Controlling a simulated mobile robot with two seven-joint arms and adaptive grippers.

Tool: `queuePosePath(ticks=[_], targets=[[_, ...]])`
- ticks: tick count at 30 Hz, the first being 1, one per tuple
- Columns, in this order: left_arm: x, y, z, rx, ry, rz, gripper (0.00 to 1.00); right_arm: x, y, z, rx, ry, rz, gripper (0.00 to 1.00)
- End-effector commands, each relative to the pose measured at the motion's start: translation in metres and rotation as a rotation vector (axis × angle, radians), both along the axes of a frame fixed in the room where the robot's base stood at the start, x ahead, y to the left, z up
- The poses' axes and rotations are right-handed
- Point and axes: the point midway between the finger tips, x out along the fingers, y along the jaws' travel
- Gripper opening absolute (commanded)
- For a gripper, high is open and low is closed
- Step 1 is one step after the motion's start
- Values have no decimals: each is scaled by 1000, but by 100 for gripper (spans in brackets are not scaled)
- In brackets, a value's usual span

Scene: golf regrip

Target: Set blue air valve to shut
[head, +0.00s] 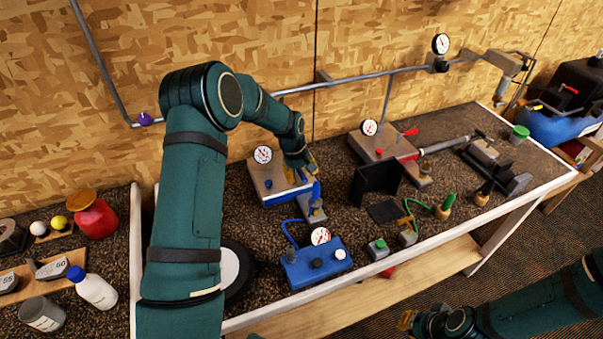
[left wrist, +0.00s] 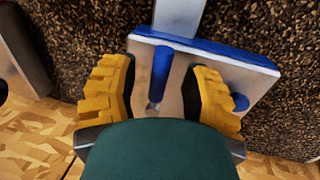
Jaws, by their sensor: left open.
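A grey plate with a blue front edge (head: 290,196) stands on the bench below my left arm, with a white gauge and a blue knob (head: 268,184). The blue valve lever (head: 290,176) is on this plate. In the left wrist view, the lever (left wrist: 161,68) lies between my two yellow fingers, with gaps on both sides. My left gripper (left wrist: 165,85) is open around it; its tips are partly hidden by my arm in the head view (head: 311,166). My right gripper (head: 407,320) is low at the right, away from the bench top, its jaws unclear.
A blue-handled tool (head: 316,192) stands just right of the plate, near a blue box (head: 316,265) with a gauge and hose. Another plate (head: 375,145) has red fittings. A grey pipe (head: 350,75) runs along the wall. A white bottle (head: 95,288) stands at left.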

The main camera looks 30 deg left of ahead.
Motion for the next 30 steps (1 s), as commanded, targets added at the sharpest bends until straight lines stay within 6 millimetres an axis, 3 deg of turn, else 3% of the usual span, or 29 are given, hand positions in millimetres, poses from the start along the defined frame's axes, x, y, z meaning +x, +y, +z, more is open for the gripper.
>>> queuePosePath(ticks=[2,6,22,30], targets=[[0,0,0,0,0,0,50,0,0,0,0,0,0,0],[0,0,0,0,0,0,0,0,0,0,0,0,0,0],[0,-1,-2,-1,3,8,0,0,0,-1,0,0,0,0],[4,-6,-3,1,4,108,0,0,0,-6,0,0,-1,0]])
